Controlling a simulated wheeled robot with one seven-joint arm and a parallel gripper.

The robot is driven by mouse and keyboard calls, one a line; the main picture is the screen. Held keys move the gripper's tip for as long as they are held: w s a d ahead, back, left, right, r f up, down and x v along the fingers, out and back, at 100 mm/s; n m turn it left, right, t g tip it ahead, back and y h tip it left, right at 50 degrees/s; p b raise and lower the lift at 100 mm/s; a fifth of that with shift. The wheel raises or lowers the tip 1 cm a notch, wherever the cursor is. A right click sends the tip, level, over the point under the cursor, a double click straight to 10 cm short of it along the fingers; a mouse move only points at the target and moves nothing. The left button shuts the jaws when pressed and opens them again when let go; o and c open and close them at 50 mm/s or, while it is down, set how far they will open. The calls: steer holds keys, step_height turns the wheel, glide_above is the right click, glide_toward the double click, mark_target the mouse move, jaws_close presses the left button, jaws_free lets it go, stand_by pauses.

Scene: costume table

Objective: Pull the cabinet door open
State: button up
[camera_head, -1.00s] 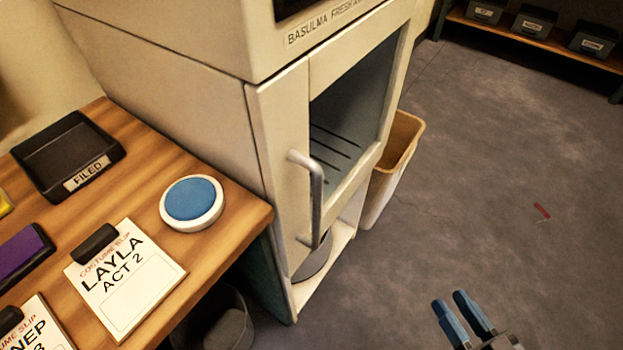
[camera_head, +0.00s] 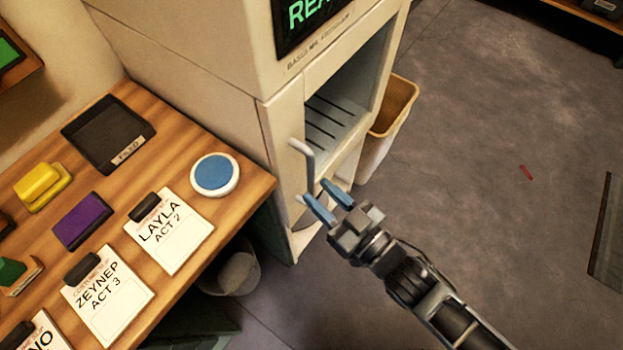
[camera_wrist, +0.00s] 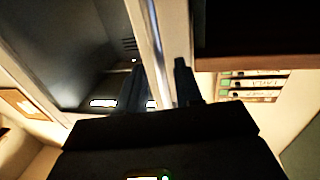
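The pale cabinet (camera_head: 238,136) stands behind the table's right end. Its door (camera_head: 282,150) appears shut, with a window showing a slatted inside. The upright bar handle (camera_head: 309,165) is on the door's left side; its lower end is partly hidden by my gripper. My gripper (camera_head: 328,200) is at the handle's lower part, with its two blue-tipped fingers apart. In the wrist view, a pale upright bar (camera_wrist: 152,45), likely the handle, runs between the fingers (camera_wrist: 160,82). I cannot tell whether either finger touches it.
The wooden table (camera_head: 235,195) with costume slips, a blue round pad (camera_head: 214,174) and a black tray (camera_head: 108,132) is at left. A tan bin (camera_head: 392,105) stands right of the cabinet. A grey bin (camera_head: 238,272) is under the table. The floor at right is mostly clear.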

mark_target(313, 188)
steer(key=shift+x, duration=1.85)
steer(key=shift+c, duration=0.2)
jaws_close()
